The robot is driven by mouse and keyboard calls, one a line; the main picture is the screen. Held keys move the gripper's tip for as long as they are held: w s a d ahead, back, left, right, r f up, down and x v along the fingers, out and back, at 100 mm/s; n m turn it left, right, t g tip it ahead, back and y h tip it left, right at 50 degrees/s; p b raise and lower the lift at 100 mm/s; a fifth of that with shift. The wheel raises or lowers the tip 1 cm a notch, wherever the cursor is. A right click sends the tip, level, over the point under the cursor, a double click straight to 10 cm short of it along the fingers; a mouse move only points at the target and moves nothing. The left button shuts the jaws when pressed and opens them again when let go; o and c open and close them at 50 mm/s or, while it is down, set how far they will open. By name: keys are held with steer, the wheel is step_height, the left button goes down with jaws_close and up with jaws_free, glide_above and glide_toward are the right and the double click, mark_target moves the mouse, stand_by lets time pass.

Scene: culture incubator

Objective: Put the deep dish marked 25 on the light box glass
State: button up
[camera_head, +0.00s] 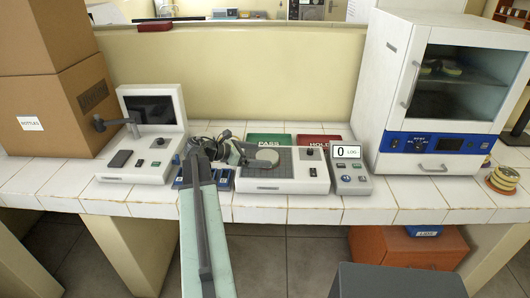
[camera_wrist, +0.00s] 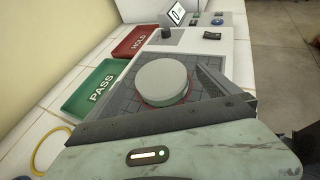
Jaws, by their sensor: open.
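A round dish (camera_wrist: 163,82) with a pale grey top, a greenish side and a reddish line at its base is on the dark gridded glass (camera_wrist: 110,106) of the light box, seen in the wrist view. No number can be read on it. In the head view the dish (camera_head: 266,158) is on the left part of the light box (camera_head: 285,186). My gripper (camera_head: 241,152) is at the dish's left edge. In the wrist view my gripper (camera_wrist: 165,104) is open, with one dark finger to the right of the dish. Whether a finger touches it I cannot tell.
A counter display (camera_head: 348,152) reading 0 stands right of the light box. Green PASS (camera_head: 268,140) and red HOLD (camera_head: 318,140) trays lie behind. An incubator (camera_head: 443,95) with dishes inside is at right, a screened instrument (camera_head: 150,125) at left. Round dishes (camera_head: 503,179) are stacked far right.

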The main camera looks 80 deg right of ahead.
steer(key=p+v, duration=0.2)
steer(key=v, duration=0.6)
steer(key=shift+r, duration=0.1)
steer(key=shift+w+a+r+p, duration=0.1)
steer(key=shift+w+a+p, duration=0.15)
steer(key=shift+w+p, duration=0.1)
